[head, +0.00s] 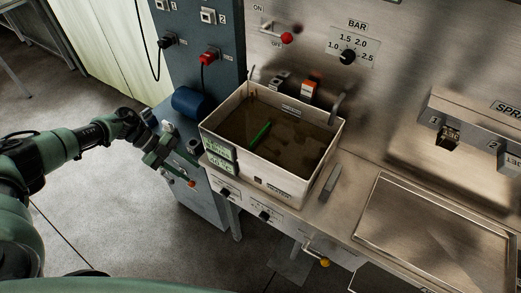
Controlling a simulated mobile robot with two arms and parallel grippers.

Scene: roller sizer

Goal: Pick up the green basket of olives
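I cannot make out a green basket of olives in the head view. The only bright green thing is a thin stick-like piece (260,136) in the dark liquid of a white rectangular tank (272,180). My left gripper (170,160) is to the left of the tank, apart from it, near the left end of the bench. It is small and seen at an angle, so I cannot tell whether its fingers are open or shut. My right gripper is out of view.
The tank stands on a steel bench with a digital display (221,162) at its left corner. A shallow framed tray (430,235) lies to the right, below a spray unit (480,130). Bare floor shows at lower left.

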